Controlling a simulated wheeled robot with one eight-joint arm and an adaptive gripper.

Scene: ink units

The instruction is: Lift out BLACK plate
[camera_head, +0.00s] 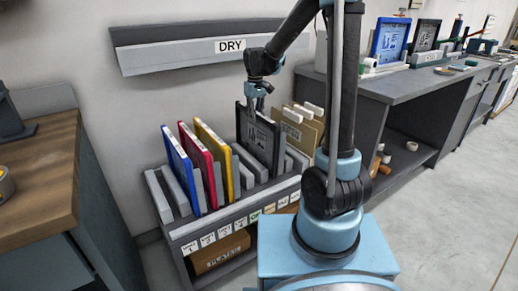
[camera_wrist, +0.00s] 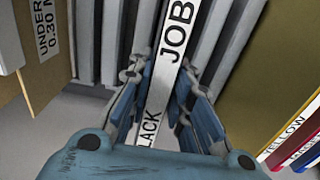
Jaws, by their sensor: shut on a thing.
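The black plate (camera_head: 262,140) stands upright in the slotted rack (camera_head: 236,215), between grey dividers, with its printed face showing in the head view. Its lower edge is hidden among the dividers. My gripper (camera_head: 257,100) is above it and shut on its top edge. In the wrist view, my gripper (camera_wrist: 160,108) has its fingers on both sides of the plate's white label edge (camera_wrist: 175,50), which reads "JOB" and "BLACK".
Blue (camera_head: 182,165), red (camera_head: 198,155) and yellow (camera_head: 214,155) plates stand to the left in the rack. Brown folders (camera_head: 298,130) stand close on the right. A "DRY" wall rail (camera_head: 190,53) is behind. A grey bench (camera_head: 400,85) stands at right, a wooden-topped counter (camera_head: 40,165) at left.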

